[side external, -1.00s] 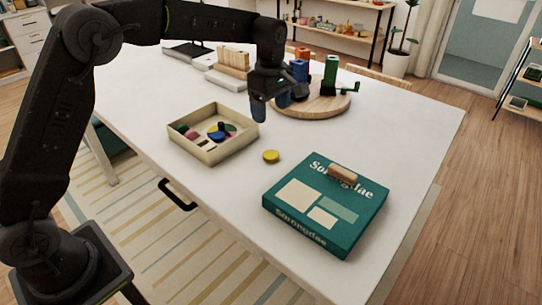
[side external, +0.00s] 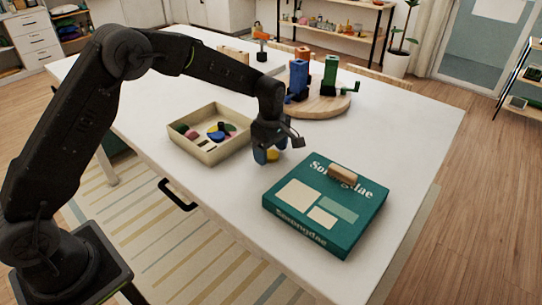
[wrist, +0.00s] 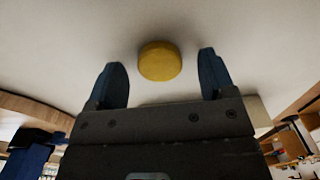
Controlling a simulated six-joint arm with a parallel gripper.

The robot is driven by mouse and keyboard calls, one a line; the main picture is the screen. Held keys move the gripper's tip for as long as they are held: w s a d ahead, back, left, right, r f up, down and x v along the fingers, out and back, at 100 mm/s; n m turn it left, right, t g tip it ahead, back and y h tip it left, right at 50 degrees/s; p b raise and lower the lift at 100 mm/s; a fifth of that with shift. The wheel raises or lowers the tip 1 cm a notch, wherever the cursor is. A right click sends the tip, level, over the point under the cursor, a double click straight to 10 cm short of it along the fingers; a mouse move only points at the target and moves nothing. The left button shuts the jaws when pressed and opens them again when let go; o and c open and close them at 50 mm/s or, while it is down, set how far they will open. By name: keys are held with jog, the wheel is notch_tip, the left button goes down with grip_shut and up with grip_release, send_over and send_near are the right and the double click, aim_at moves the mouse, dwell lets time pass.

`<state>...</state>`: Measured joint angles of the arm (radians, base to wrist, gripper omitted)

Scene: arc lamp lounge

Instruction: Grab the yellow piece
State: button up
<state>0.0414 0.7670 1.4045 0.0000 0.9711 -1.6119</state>
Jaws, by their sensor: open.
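The yellow piece (wrist: 160,61) is a small round disc lying on the white table. In the wrist view it sits just beyond and between my two blue fingertips, with a gap on each side. In the side view my gripper (side external: 267,158) is low over the table at the yellow piece (side external: 272,155), which is partly hidden by the fingers. My gripper also shows in the wrist view (wrist: 164,75), open, with nothing held between its fingers.
A beige tray (side external: 206,156) with several coloured pieces stands left of my gripper. A teal box (side external: 289,219) with a wooden block (side external: 342,174) on top lies to the right. A round wooden board (side external: 322,107) with coloured figures is behind. The table's front strip is clear.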

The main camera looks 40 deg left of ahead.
jog(key=shift+f, duration=0.3)
jog(key=shift+c, duration=0.2)
jog(key=c, duration=0.9)
jog(key=shift+r, duration=0.2)
jog(key=shift+c, duration=0.2)
